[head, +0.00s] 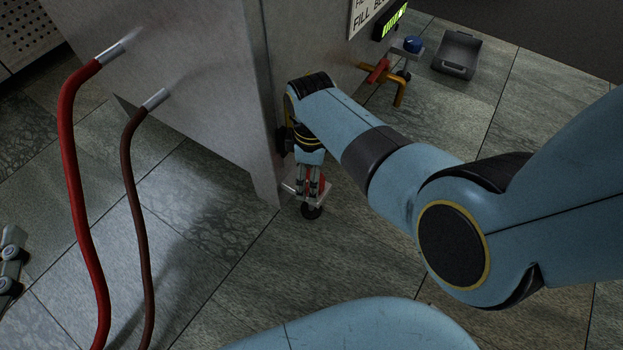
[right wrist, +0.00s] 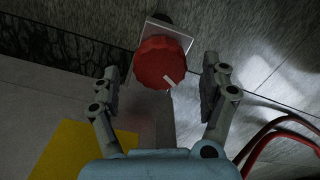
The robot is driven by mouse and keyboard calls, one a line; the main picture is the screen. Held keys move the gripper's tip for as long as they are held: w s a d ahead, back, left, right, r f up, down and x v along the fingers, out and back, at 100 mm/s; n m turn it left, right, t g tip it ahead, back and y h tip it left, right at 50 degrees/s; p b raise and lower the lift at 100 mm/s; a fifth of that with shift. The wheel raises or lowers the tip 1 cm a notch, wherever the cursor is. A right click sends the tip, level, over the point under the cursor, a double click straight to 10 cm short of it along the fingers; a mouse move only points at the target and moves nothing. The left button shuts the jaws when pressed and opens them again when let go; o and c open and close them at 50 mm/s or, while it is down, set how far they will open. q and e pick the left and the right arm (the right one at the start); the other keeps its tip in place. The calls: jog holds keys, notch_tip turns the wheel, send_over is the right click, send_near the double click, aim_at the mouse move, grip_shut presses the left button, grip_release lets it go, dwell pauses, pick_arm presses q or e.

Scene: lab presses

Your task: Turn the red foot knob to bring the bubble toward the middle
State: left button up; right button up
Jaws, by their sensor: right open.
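The red foot knob (right wrist: 158,66) is round and ribbed, with a white mark on its face, in front of a pale square plate (right wrist: 168,35) in the right wrist view. My right gripper (right wrist: 161,75) is open, one finger at each side of the knob, with a gap visible on both sides. In the head view my right gripper (head: 308,190) is low by the machine's corner and partly covers the red knob (head: 322,186). Part of what looks like my left gripper (head: 10,262) shows at the left edge; its opening is unclear. I see no bubble.
The grey machine (head: 180,75) stands on a tiled floor. A red hose (head: 70,160) and a dark hose (head: 133,190) leave its side. Floor in front is clear.

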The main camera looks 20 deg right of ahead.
pick_arm(q)
jog(key=w+d+r+m+t+h+b, duration=0.1)
jog(key=w+r+t, duration=0.2)
jog(key=r, duration=0.6)
jog(key=shift+r+t+h, duration=0.3)
jog(key=shift+r+t, duration=0.05)
jog(key=shift+t, duration=0.35)
pick_arm(e)
notch_tip(320, 180, down, 2)
pick_arm(q)
jog(key=shift+w, duration=0.1)
pick_arm(e)
jog(key=shift+c, duration=0.4)
